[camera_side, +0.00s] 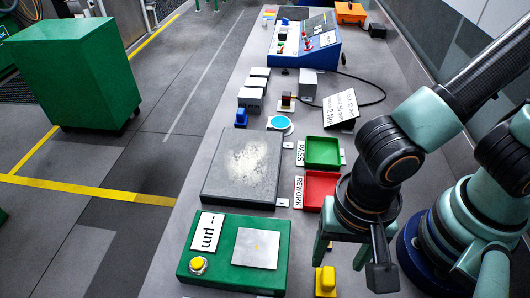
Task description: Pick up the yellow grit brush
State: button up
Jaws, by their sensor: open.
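A small yellow block-like thing (325,281), which looks like the grit brush, stands on the grey bench near the bottom of the side view. Its lower end is close to the picture's edge. My gripper (347,262) is open and points down, just above and to the right of it in the picture. One teal finger is right behind or over the yellow thing. I cannot tell how high the fingers are above the bench. Nothing shows between them.
A green box (208,276) with a yellow button and a pale plate sits to the left. Behind it lies a grey slab (243,168). A red tray (321,188) and a green tray (323,152) stand near my arm. Farther back is a blue console (304,45).

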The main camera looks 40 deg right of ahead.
aim_at(329, 277)
jog(key=shift+f, duration=4.25)
grip_shut()
